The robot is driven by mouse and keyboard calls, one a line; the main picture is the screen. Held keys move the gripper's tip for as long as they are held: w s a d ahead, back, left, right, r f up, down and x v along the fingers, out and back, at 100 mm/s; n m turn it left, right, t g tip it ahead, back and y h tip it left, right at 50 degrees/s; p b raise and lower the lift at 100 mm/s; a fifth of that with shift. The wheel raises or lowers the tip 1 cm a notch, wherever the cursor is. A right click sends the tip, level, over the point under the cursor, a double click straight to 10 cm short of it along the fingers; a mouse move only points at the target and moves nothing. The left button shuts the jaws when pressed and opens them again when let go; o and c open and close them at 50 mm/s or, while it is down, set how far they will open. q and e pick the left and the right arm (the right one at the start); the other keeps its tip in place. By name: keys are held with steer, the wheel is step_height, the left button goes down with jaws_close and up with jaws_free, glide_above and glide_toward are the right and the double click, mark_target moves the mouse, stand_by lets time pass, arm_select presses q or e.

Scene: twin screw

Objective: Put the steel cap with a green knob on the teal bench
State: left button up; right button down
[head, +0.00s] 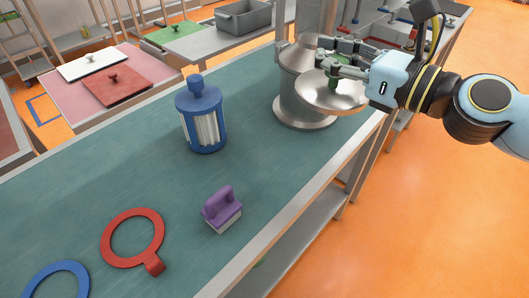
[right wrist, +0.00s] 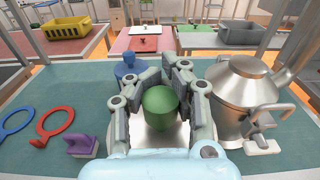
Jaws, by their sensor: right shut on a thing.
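My right gripper (head: 330,66) comes in from the right and is shut on the green knob of the steel cap (head: 322,98). In the right wrist view the green knob (right wrist: 158,105) sits between the fingers, with part of the steel cap below it, mostly hidden by the gripper. The cap is held in the air in front of a steel vessel (head: 292,108), overlapping it in the head view. The teal bench (head: 130,185) runs below, with its near edge close under the cap. My left gripper is not in view.
On the bench are a blue lantern-like canister (head: 186,112), a purple-handled block (head: 220,206), a red ring (head: 107,232) and a blue ring (head: 60,266). In the right wrist view the steel vessel (right wrist: 235,100) has a spout-like fitting. Bench between canister and vessel is clear.

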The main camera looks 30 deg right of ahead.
steer(key=shift+f, duration=0.35)
steer(key=shift+s+d+f+b, duration=0.15)
steer(key=shift+s+f+b, duration=0.25)
steer(key=shift+b, duration=0.3)
steer(key=shift+w+f+b, duration=0.1)
steer(key=shift+f+b, duration=0.25)
steer(key=shift+f, duration=0.05)
steer(key=shift+w+f+b, duration=0.1)
steer(key=shift+f+b, duration=0.2)
steer(key=w+a+f+b, duration=0.2)
steer(key=w+f+b, duration=0.1)
steer(key=f, duration=0.3)
steer(key=w+a+f+b, duration=0.1)
steer(key=w+f+b, duration=0.3)
steer(key=f, duration=0.2)
steer(key=w+a+f+b, duration=0.2)
steer(key=w+f+b, duration=0.1)
steer(key=f, duration=0.3)
steer(key=shift+w+a+b, duration=0.15)
steer(key=shift+a+b, duration=0.2)
steer(key=shift+b, duration=0.1)
steer(key=shift+r, duration=0.1)
